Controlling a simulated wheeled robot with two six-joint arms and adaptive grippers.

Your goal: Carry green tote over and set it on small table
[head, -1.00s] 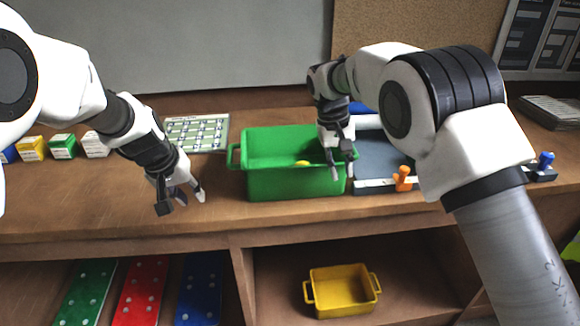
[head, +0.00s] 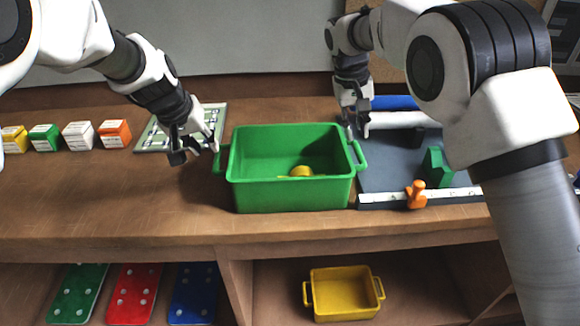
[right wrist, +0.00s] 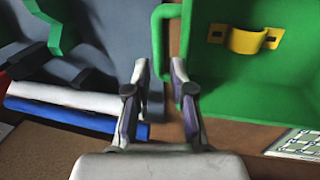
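The green tote (head: 290,195) stands upright on the wooden bench top, with a yellow bracket-like piece (head: 299,171) inside it. The tote also shows in the right wrist view (right wrist: 235,80). My left gripper (head: 195,150) is open and empty beside the tote's left handle (head: 221,160). My right gripper (head: 356,132) is open by the right handle (head: 358,154). In the right wrist view its fingers (right wrist: 160,68) are spread, with the handle bar (right wrist: 157,45) appearing between them; contact cannot be told. I cannot pick out a separate small table.
A grey board (head: 395,170) with a green block (head: 436,168) and orange peg (head: 416,195) lies right of the tote. A green-white grid sheet (head: 155,138) and several small boxes (head: 80,135) lie left. A yellow tote (head: 343,293) stands on the lower shelf.

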